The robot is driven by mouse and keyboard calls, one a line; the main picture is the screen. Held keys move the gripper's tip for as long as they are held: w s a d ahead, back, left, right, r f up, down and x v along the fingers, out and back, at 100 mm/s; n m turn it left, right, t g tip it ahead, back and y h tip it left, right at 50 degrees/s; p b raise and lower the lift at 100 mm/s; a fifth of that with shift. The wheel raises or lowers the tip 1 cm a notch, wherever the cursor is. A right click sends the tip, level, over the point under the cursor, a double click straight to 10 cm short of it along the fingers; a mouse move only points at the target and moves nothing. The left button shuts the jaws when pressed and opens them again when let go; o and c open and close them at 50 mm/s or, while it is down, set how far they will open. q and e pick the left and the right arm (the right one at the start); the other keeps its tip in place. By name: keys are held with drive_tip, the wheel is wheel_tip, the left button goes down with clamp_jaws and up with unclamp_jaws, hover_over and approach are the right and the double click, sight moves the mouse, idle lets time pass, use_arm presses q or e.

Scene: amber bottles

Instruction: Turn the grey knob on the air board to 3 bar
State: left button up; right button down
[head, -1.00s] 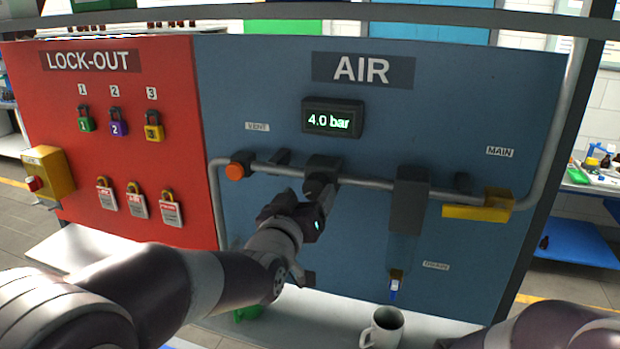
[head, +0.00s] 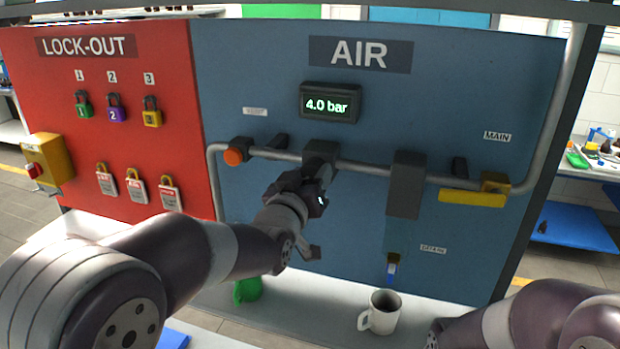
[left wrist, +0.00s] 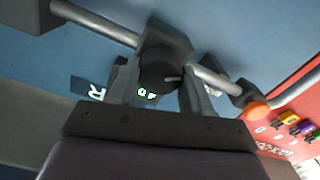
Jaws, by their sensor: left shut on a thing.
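The blue air board (head: 450,110) stands in front of me. Its display (head: 330,104) reads 4.0 bar. The grey knob (left wrist: 155,72) sits on the dark regulator block on the pipe, and a pale mark shows on its face in the left wrist view. My left gripper (head: 317,178) is at the regulator, its two fingers on either side of the knob and shut on it. In the head view the gripper hides most of the knob. My right arm (head: 540,318) shows at the lower right; its gripper is out of the picture.
An orange-ended vent valve (head: 236,156) is left of the regulator. A grey filter block (head: 405,185) and a yellow main handle (head: 472,197) are to the right. A red lock-out board (head: 120,150) adjoins.

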use_arm(q)
drive_tip(key=n+b, duration=1.1)
drive_tip(key=b, duration=0.3)
drive_tip(key=shift+f, duration=0.2)
drive_tip(key=shift+r+n, duration=0.1)
drive_tip(key=shift+n, duration=0.3)
drive_tip(key=o, duration=1)
drive_tip(key=shift+w, duration=0.1)
drive_tip(key=shift+o, duration=0.2)
